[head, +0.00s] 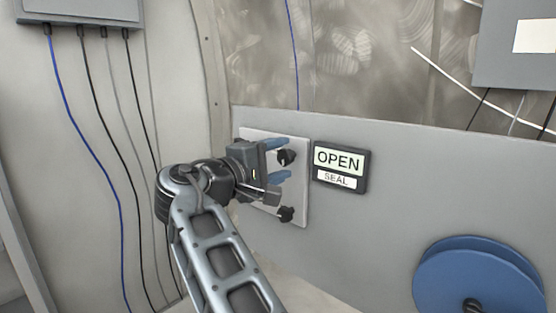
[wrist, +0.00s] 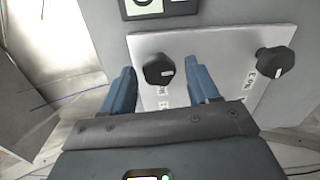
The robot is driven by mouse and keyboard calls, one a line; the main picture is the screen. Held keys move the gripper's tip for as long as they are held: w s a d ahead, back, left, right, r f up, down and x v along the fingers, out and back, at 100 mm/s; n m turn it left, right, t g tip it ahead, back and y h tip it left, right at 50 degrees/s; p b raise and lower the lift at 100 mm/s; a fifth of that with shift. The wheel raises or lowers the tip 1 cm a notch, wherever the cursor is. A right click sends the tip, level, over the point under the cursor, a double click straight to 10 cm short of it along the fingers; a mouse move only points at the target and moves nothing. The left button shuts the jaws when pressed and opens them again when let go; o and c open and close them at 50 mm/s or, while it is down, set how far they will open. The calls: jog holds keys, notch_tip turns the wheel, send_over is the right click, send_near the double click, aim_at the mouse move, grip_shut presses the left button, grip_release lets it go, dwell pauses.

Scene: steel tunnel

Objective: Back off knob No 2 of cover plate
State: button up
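The pale cover plate (head: 299,190) is fixed to the grey wall panel. Its upper right black knob (head: 286,157) and lower right black knob (head: 285,214) show in the head view; my gripper and arm hide the plate's left part. My gripper (head: 278,160) is open, its blue fingers above and below the upper right knob. In the wrist view, that knob (wrist: 158,70) appears between the fingertips (wrist: 160,80) with gaps on both sides. The other knob (wrist: 274,61) is to the right, its label possibly reading No 3. The nearer knob's label is partly hidden and its number is unclear.
A sign reading OPEN and SEAL (head: 340,167) is just right of the plate. A blue wheel (head: 478,276) is at lower right. Grey boxes (head: 80,12) with hanging cables are on the upper walls. The panel between sign and wheel is clear.

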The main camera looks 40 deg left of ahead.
jog(key=shift+o, duration=0.2)
jog(key=s+b, duration=0.2)
jog(key=s, duration=0.5)
jog(key=shift+s+a, duration=0.3)
jog(key=shift+s, duration=0.05)
jog(key=shift+s, duration=0.1)
